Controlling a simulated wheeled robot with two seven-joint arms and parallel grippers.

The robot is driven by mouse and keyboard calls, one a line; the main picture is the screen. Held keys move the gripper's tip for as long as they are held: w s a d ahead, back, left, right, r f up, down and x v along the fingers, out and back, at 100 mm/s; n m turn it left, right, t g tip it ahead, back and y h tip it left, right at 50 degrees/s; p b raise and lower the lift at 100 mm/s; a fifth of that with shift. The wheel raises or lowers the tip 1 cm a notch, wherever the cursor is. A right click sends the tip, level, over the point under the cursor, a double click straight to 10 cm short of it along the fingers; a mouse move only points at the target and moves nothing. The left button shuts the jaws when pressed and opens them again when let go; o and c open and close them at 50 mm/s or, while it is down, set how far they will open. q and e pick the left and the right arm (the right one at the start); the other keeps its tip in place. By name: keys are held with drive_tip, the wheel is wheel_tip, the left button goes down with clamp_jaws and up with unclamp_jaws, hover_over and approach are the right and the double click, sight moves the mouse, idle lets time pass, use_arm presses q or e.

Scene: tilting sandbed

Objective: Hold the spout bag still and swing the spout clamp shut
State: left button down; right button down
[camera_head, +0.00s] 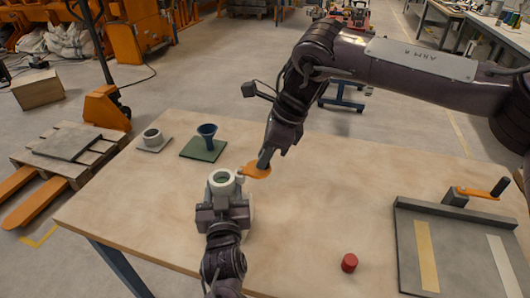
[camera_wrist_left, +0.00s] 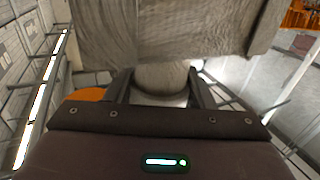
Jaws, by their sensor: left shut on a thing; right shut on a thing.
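The spout bag (camera_head: 221,179) stands on the wooden table with a pale round ring at its top. My left gripper (camera_head: 221,190) is shut on it from the near side. In the left wrist view the fingers (camera_wrist_left: 158,88) sit on either side of a pale rounded part of the bag (camera_wrist_left: 160,78). The orange spout clamp (camera_head: 256,171) sticks out to the right of the ring. My right gripper (camera_head: 266,160) is shut on the clamp from above. Most of the bag's lower body is hidden behind my left gripper. I cannot tell how far the clamp is closed.
A red cylinder (camera_head: 349,263) stands near the front. A grey tray (camera_head: 408,245) with an orange-handled bar (camera_head: 482,192) is at right. The middle right is clear.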

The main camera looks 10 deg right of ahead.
sight(258, 176)
drive_tip(key=shift+s+m+t, duration=0.4)
drive_tip(key=shift+s+m, duration=0.25)
drive_tip(key=shift+m, duration=0.55)
drive_tip(key=s+m, duration=0.1)
drive_tip(key=m+t+h, duration=0.1)
drive_tip(key=m, duration=0.1)
drive_tip(key=shift+s+a+m, duration=0.2)
drive_tip(key=shift+s+m, duration=0.1)
drive_tip(key=shift+s, duration=0.05)
drive_tip(key=m, duration=0.1)
drive_tip(key=s+m, duration=0.1)
drive_tip(key=shift+s+a+m+t+h, duration=0.1)
drive_tip(key=shift+a+m+t+h, duration=0.2)
drive_tip(key=shift+a+t+h, duration=0.1)
drive_tip(key=s+a+m+h, duration=0.1)
drive_tip(key=a+m+h, duration=0.4)
drive_tip(key=m, duration=1.1)
drive_tip(key=shift+s+a+h, duration=0.3)
drive_tip(key=shift+s+a, duration=0.1)
drive_tip(key=shift+a, duration=0.6)
drive_tip(key=shift+a, duration=0.1)
drive_tip(key=c, duration=1.3)
unclamp_jaws()
drive_tip(key=shift+a, duration=0.15)
